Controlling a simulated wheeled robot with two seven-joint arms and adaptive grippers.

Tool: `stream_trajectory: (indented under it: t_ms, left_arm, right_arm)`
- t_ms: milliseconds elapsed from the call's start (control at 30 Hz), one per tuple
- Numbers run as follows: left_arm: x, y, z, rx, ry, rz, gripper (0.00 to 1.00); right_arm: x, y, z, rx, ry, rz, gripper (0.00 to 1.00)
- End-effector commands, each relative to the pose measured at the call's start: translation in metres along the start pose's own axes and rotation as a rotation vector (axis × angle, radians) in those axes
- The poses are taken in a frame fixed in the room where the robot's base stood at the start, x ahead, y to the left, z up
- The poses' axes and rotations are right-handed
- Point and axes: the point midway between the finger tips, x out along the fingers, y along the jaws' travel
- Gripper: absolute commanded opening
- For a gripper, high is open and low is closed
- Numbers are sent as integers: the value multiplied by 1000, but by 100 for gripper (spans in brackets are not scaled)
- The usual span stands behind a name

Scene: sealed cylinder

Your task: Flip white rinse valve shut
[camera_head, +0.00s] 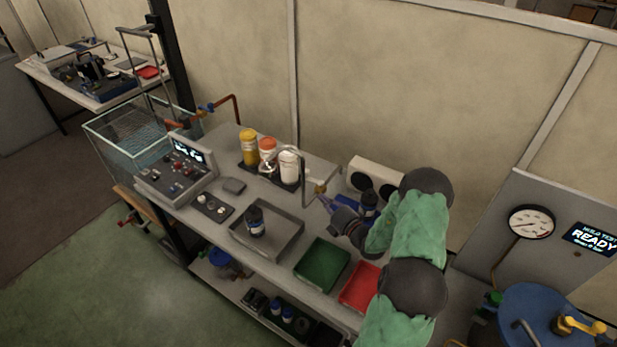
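A grey bent pipe (303,172) stands at the back of the bench, with a small brass-coloured valve fitting (320,187) on it. A white handle cannot be made out clearly at this size. My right arm, in a green sleeve, reaches in from the lower right. My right gripper (326,204) points up and left, with its fingertips just below the fitting. Whether they touch it, and how far apart the fingers are, is too small to tell. My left gripper is not in view.
Yellow, orange-topped and white bottles (249,147) stand left of the pipe. A grey tray (285,236) holds a dark bottle (255,221). Green (321,264) and red (359,288) trays lie in front. A white box with two dark round openings (366,176) stands behind my arm.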

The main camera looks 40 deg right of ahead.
Motion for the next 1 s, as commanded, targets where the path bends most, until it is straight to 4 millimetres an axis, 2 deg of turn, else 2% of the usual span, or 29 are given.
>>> stream_trajectory:
  t_ms: [33, 200, 533, 667, 1000]
  left_arm:
    - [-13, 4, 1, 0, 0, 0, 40]
    - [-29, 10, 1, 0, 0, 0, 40]
    - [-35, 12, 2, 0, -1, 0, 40]
    - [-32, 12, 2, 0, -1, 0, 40]
    - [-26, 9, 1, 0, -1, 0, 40]
  right_arm:
    - [2, 4, 0, 4, -9, -3, 0]
    - [6, 0, 2, 0, -39, -6, 0]
    - [14, -7, 4, -7, -60, -8, 0]
    - [30, -8, 3, -6, -57, -8, 0]
    - [86, -8, 6, -6, -58, -7, 0]
